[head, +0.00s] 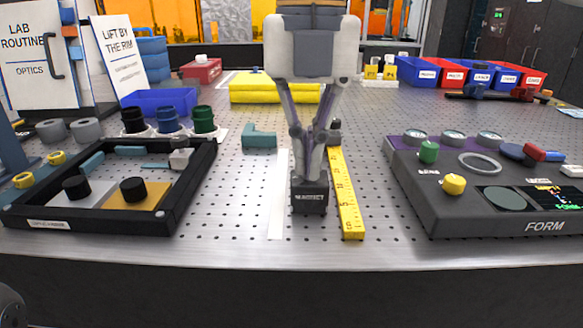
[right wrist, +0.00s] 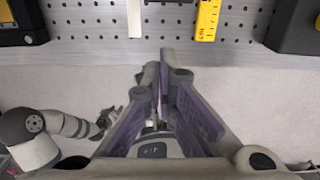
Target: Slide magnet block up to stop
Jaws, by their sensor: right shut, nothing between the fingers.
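In the right wrist view the shut fingers (right wrist: 165,62) show, and the block cannot be made out. A teal angled piece (head: 260,138) lies behind, left of the strip; I cannot tell if it is the stop. My left gripper (right wrist: 106,122) is small and unclear.
A black-framed tray (head: 187,190) with knobs stands at left, and a grey FORM console (head: 420,200) at right. Yellow pads (head: 275,95) and coloured bins (head: 470,75) are farther back. Bare perforated bench lies on both sides of the strip and ruler.

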